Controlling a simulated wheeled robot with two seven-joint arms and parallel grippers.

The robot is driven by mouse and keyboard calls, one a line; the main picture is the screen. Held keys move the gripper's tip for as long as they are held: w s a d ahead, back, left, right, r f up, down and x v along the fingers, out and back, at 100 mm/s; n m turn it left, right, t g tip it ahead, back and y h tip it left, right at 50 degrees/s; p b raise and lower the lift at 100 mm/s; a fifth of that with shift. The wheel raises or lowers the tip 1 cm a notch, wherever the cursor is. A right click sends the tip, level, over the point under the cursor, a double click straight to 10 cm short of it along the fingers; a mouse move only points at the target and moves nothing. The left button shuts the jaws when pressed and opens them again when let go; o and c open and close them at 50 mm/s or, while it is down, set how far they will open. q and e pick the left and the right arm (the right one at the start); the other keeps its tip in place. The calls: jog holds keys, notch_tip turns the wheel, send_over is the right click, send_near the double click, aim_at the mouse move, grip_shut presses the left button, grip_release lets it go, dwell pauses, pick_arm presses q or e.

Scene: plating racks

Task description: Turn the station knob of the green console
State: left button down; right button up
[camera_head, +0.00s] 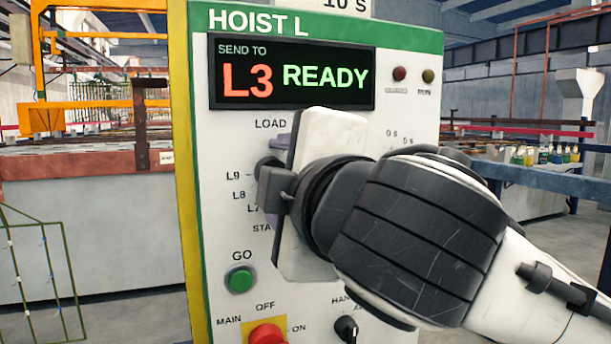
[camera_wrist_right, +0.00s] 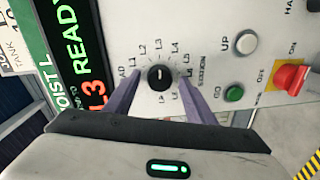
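The console (camera_head: 218,140) is a white panel with a green header reading HOIST L. Its display (camera_head: 292,75) reads "SEND TO L3 READY". The station knob (camera_wrist_right: 160,78) is black and round with a white pointer, inside a ring of station labels. The pointer aims up in the wrist view, near L3 and L4. My right gripper (camera_wrist_right: 160,88) is open, its two purple fingers on either side of the knob with a visible gap at each. In the head view my right gripper (camera_head: 275,183) and arm hide the knob and most labels. My left gripper is not in view.
Below the knob sit a green GO button (camera_head: 240,280), a red MAIN switch (camera_head: 266,334) and a black selector (camera_head: 346,328). A white UP button (camera_wrist_right: 246,42) is also close by. Tanks and orange frames stand behind on the left; blue rails run at right.

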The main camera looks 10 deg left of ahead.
jog(key=v, duration=1)
jog(key=shift+s+d, duration=0.1)
jog(key=w+d+f+m+g+h, duration=0.15)
jog(key=d+f+m, duration=0.25)
jog(key=f, duration=0.6)
jog(key=w+d+f+m+g+h, duration=0.1)
jog(key=w+d+f+m, duration=0.3)
jog(key=f, duration=0.6)
jog(key=w+d+f+m+g+h, duration=0.15)
jog(key=d+f+m, duration=0.35)
jog(key=f, duration=0.5)
jog(key=s+d+f+m+g+h, duration=0.25)
jog(key=s+d+f, duration=0.2)
jog(key=f, duration=0.35)
jog(key=s+d+f+m+g+h, duration=0.1)
jog(key=s+d+f+m, duration=0.3)
jog(key=f, duration=0.5)
jog(key=s+d+f+m+g+h, duration=0.1)
jog(key=s+d+f+g, duration=0.1)
jog(key=s+d+f, duration=0.4)
jog(key=s+d+f+g+h, duration=0.1)
jog(key=s+d+f, duration=0.2)
jog(key=s, duration=0.4)
jog(key=w+a+f+t+y+p, duration=0.2)
jog(key=w+a+f+t+p, duration=0.2)
jog(key=a+t+p, duration=0.1)
jog(key=shift+w+a+f+p, duration=0.25)
jog(key=shift+a+p, duration=0.2)
jog(key=shift+a, duration=0.5)
